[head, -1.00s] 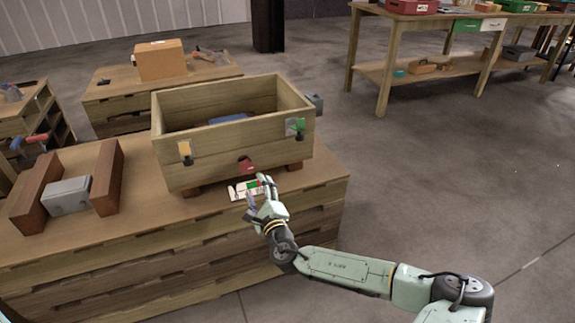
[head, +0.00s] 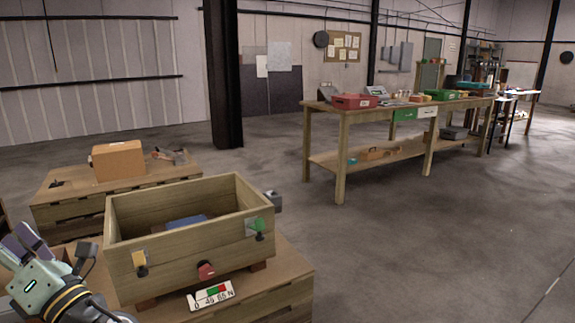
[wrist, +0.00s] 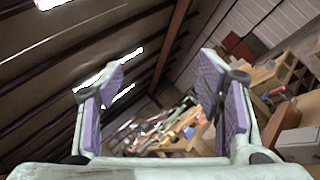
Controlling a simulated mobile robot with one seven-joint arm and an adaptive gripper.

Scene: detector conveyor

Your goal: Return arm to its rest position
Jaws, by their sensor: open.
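My gripper (head: 22,246) is at the lower left in the head view, raised and to the left of the wooden box. Its purple-padded fingers point up and away from the box. In the wrist view my gripper (wrist: 160,100) is open, with nothing between the fingers, and it faces the ceiling and a cluttered area beyond. The wooden box (head: 190,248) stands on the near bench with a yellow, a red and a green fitting on its front. A blue item (head: 186,221) lies inside it.
A white card with red and green patches (head: 211,296) lies in front of the box. A cardboard box (head: 118,160) stands on a low bench behind. A long worktable (head: 345,145) with bins stands at the back right. The floor (head: 420,240) at right is clear.

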